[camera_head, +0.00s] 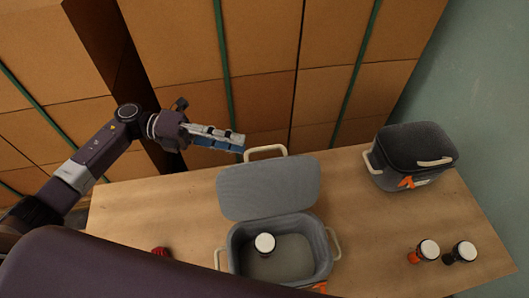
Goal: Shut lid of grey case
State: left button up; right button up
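The grey case (323,250) stands on the table near its front edge. Its lid (268,187) is open, swung back toward the far side, with a beige handle (265,149) at its far edge. A small dark goblet drum with a white top (264,243) is inside the case. My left gripper (241,143) is beyond the table's back side, just left of the lid's handle in the picture, and holds nothing that I can see. Its finger gap is not clear. My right gripper is not in view.
A dark closed case (415,150) with a beige handle stands at the back right. A red object (161,252) is partly hidden at left. Stacked boxes (262,55) rise behind the table.

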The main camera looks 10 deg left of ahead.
aim_at(264, 149)
pick_arm(q)
jog(key=d+p, duration=0.2)
jog(key=d, duration=0.5)
jog(key=shift+f, duration=0.1)
jog(key=shift+d+f, duration=0.15)
jog(key=shift+d, duration=0.2)
jog(key=shift+c, duration=0.6)
grip_shut()
